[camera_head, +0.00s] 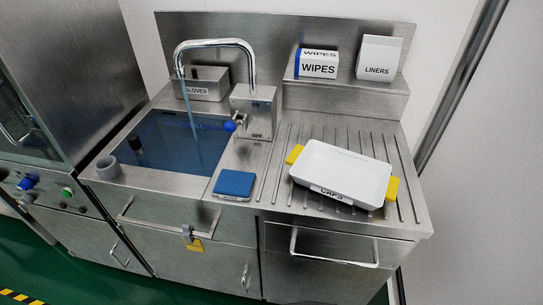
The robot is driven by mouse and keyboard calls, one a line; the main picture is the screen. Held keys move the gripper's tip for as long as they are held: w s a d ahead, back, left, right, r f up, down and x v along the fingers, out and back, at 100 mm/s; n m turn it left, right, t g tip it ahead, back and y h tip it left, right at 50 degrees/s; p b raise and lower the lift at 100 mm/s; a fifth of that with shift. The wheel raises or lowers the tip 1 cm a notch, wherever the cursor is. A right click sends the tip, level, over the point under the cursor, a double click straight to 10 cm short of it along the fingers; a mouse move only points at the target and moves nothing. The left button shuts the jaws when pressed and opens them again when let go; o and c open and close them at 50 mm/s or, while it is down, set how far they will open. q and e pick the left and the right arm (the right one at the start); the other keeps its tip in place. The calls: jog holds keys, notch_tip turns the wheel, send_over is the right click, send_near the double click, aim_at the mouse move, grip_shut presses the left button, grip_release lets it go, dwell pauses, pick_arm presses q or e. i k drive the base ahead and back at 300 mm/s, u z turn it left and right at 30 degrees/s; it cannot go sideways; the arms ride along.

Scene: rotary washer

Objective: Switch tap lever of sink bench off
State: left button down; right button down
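The sink bench (258,192) is a steel unit with a basin on its left part and a ribbed drainboard on its right. A curved chrome tap (213,43) rises behind the basin, and a blue stream of water (190,108) runs from its spout into the basin. The tap lever (231,125) has a blue knob and sticks out to the left from a steel box (255,112). The box reads ON near its top and OFF near its bottom. Neither of my grippers shows in the head view.
A blue sponge-like block (234,184) lies at the front edge by the basin. A white CAPS tray (342,172) with yellow handles sits on the drainboard. GLOVES (206,84), WIPES (317,65) and LINERS (378,58) boxes stand behind. A grey ring (108,168) sits at the basin's left corner.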

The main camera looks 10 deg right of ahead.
aim_at(230, 127)
jog(key=z, duration=0.5)
jog(key=k, duration=0.6)
jog(key=z, duration=0.8)
jog(key=i, duration=1.2)
jog(key=u, duration=0.65)
